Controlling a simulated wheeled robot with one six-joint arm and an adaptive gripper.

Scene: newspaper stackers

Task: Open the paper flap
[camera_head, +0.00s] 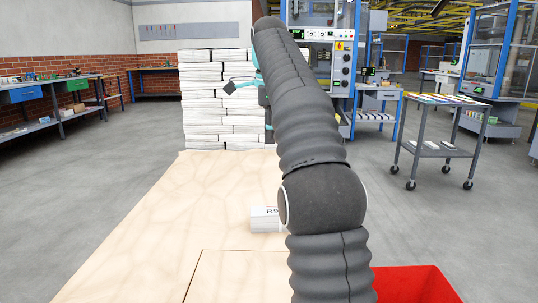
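A tall stack of white folded papers (205,100) stands at the far end of the light wooden table (170,225). My arm reaches forward over the table and hides the right part of the stack. My gripper (232,87), with dark tips and teal parts, is in front of the stack's upper right part. I cannot tell whether it touches the papers or how far apart its fingers are. No paper flap can be made out clearly.
A small white item with a printed label (262,219) lies on the table, partly behind my arm. A red bin (415,285) is at the lower right. A grey trolley (440,150) stands on the right; workbenches line the left wall. The left floor is clear.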

